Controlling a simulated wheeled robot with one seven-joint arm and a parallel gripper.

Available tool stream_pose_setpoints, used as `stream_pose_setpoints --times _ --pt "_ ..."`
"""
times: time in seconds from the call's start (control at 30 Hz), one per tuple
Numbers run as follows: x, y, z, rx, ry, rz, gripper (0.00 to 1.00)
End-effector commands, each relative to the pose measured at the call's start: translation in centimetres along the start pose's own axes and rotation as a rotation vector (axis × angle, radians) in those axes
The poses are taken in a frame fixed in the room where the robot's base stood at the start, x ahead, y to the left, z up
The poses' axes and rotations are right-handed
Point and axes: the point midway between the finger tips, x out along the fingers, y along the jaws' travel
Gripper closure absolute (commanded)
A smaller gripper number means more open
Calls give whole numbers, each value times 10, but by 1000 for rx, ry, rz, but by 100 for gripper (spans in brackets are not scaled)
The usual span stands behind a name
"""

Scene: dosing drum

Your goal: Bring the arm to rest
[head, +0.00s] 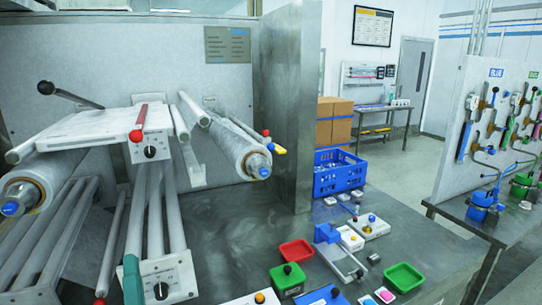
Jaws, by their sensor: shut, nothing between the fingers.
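My gripper and arm do not show in the head view. No part that I can be sure is mine is in sight.
A roller machine (157,265) fills the left, with a black-knobbed lever (75,95). A tall metal panel (285,105) divides the bench (215,240). Red (297,250) and green (404,277) trays and a blue crate (338,178) stand right. Bare bench lies in the middle.

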Motion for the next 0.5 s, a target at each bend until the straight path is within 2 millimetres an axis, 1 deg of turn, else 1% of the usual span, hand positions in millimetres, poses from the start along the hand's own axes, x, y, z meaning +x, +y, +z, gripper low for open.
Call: stream_pose_setpoints --times 0.03,0.1,0.27,0.37,0.5 --pt "-12 18 -9 -73 1 23 100" --pt "-28 36 -19 -167 -1 46 100" --pt "-69 77 -42 -370 -10 107 100" --pt "-98 101 -57 -489 -18 151 100" --pt "-143 130 -76 -640 -35 218 100"
